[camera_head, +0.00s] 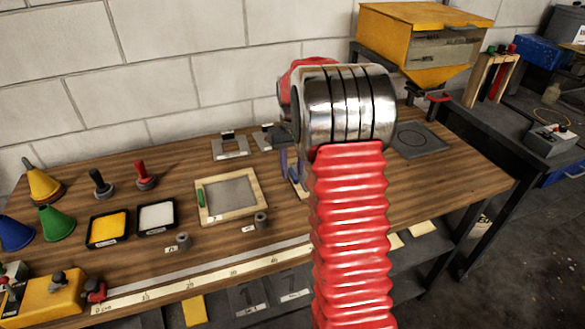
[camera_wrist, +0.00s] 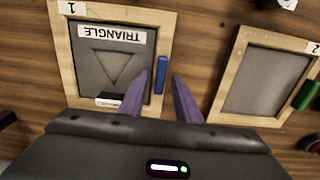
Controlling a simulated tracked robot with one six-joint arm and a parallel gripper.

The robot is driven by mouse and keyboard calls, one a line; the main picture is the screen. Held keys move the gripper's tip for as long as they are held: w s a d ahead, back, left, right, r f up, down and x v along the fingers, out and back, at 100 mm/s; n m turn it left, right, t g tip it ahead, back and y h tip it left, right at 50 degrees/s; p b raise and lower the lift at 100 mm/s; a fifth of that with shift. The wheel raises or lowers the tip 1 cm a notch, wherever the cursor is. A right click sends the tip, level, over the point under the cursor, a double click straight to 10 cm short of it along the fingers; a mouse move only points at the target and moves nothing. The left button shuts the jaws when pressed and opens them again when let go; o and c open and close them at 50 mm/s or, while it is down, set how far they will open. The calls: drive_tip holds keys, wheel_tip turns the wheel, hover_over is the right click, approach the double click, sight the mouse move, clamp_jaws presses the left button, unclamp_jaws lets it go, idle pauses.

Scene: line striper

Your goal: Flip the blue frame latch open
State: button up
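In the wrist view, the blue latch (camera_wrist: 161,75) is a short upright bar on the right side of a wooden frame (camera_wrist: 67,62) labelled 1. The frame holds a grey plate with a triangle outline (camera_wrist: 108,66) and a TRIANGLE label. My gripper (camera_wrist: 159,80) is open, with purple fingers. Its fingertips appear on either side of the latch's lower part, with nothing held. I cannot tell whether they touch it or how high they are. In the head view, my red arm hides most of this frame; a purple finger (camera_head: 284,163) shows beside the arm.
A second wooden frame (camera_wrist: 235,70) with a green latch (camera_wrist: 306,95) stands to the right in the wrist view. In the head view, it lies left of my arm, near yellow and white trays (camera_head: 107,228). A yellow hopper (camera_head: 420,40) stands at the back right.

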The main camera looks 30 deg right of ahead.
sight(293, 172)
wheel_tip(293, 172, up, 14)
idle(0.9)
drive_tip(key=shift+f, duration=0.15)
idle(0.3)
